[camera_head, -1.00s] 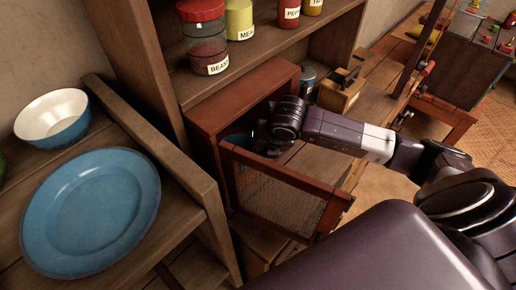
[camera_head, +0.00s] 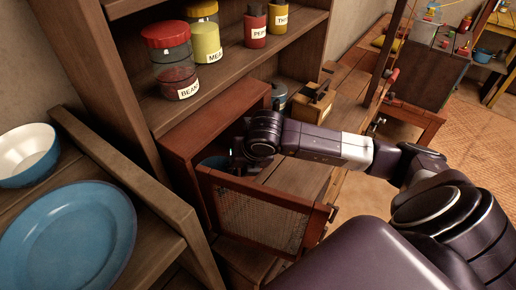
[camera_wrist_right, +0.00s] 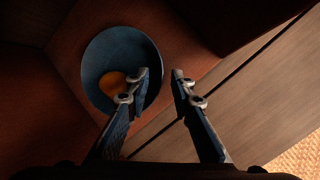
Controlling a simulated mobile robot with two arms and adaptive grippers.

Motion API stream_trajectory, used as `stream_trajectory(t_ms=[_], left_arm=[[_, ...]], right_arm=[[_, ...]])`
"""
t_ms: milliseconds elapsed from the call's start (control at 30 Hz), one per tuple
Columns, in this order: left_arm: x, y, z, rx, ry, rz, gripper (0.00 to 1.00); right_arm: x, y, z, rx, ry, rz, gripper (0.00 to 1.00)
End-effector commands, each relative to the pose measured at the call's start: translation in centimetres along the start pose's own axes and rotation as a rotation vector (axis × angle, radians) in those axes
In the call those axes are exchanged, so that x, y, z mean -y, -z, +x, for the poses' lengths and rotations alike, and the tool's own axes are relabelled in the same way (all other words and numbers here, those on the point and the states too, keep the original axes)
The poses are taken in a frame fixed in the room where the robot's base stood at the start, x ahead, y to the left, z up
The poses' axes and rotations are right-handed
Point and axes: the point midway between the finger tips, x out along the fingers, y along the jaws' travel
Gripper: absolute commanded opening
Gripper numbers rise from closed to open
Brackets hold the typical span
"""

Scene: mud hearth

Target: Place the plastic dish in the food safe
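The food safe (camera_head: 205,120) is a red-brown wooden cabinet with its mesh door (camera_head: 262,222) standing open. A blue dish (camera_wrist_right: 122,47), which looks like the plastic dish, is inside it with an orange item (camera_wrist_right: 112,83) in it. In the head view only a bit of the dish (camera_head: 212,162) shows behind the door. My right gripper (camera_wrist_right: 162,74) is open inside the food safe. Its fingers are apart, one over the dish's inside and one beyond its right rim, with a clear gap between. In the head view the right gripper (camera_head: 236,158) is partly hidden. My left gripper is not in view.
A shelf with labelled jars (camera_head: 172,70) is above the safe. A blue plate (camera_head: 65,240) and a white-and-blue bowl (camera_head: 25,155) sit on a rack at left. A wooden box (camera_head: 313,102) and a lidded pot (camera_head: 279,96) stand behind my right arm.

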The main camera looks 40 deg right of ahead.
Motion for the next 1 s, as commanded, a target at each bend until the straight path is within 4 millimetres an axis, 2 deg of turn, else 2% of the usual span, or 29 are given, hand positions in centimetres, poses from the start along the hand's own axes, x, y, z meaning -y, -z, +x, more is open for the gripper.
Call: stream_trajectory(t_ms=[133,200,467,500,600,667,800,1000], left_arm=[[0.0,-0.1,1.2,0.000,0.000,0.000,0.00],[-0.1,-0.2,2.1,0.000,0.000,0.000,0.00],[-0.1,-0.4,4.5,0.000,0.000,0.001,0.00],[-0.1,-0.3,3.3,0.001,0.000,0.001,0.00],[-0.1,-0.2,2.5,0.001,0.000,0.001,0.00],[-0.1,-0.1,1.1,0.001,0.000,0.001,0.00],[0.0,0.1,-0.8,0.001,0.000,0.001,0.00],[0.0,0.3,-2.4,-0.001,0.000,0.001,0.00]], right_arm=[[0.1,0.0,-3.2,0.007,-0.002,-0.004,0.22],[1.2,1.7,-3.4,0.001,0.003,-0.004,0.22],[4.0,6.1,-6.0,0.001,0.005,-0.006,0.22],[4.1,6.2,-6.8,-0.002,0.007,-0.003,0.22],[4.8,7.4,-7.6,-0.004,0.006,-0.004,0.22],[4.8,7.4,-8.1,-0.004,0.006,0.002,0.22],[5.1,8.0,-8.3,-0.004,0.005,0.005,0.22],[5.6,8.8,-8.4,-0.003,0.003,0.002,0.22]])
